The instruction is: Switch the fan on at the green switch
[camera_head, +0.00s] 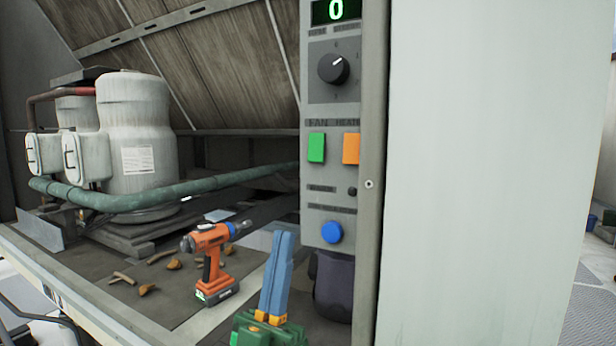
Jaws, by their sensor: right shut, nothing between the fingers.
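The green switch (316,147) sits on the grey control panel (314,245), under the label "FAN" and left of an orange switch (351,148). Whether the green switch is pressed I cannot tell. My right gripper (284,236), with blue fingers on a green and yellow body, points up at the bottom middle, below and left of the green switch and apart from it in the picture. Its fingers are together with nothing between them. My left gripper is out of view. The fan itself is not visible.
The panel also has a display reading 0 (336,10), a black knob (333,69) and a blue button (331,232). An orange drill (210,262) stands on the cooler floor. White tanks (137,125) and a green pipe (150,199) are behind. A pale wall (480,170) fills the right.

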